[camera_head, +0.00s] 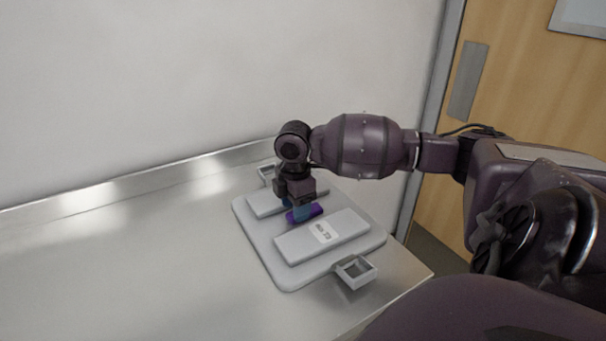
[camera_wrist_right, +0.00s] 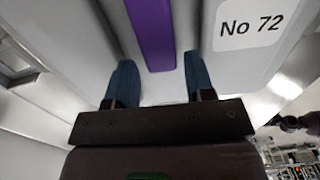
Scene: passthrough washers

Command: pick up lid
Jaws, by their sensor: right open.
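The lid (camera_head: 265,243) is a light grey plate with rounded corners, lying flat on a metal counter. It has two raised pale blocks, one with a white "No 72" label, and a purple bar handle (camera_head: 305,214) between them. My right gripper (camera_head: 298,206) is over the lid's middle, pointing down at the purple handle. In the right wrist view the two blue fingers (camera_wrist_right: 158,78) are open, with the purple handle (camera_wrist_right: 152,32) lying between their lines and a gap on either side. Whether they touch it I cannot tell. My left gripper is out of view.
The steel counter (camera_head: 120,270) is bare to the left of the lid. Square grey loops (camera_head: 355,271) stick out at the lid's front and back. A white wall (camera_head: 150,90) with a metal upstand runs behind. A wooden door (camera_head: 510,90) stands at the right.

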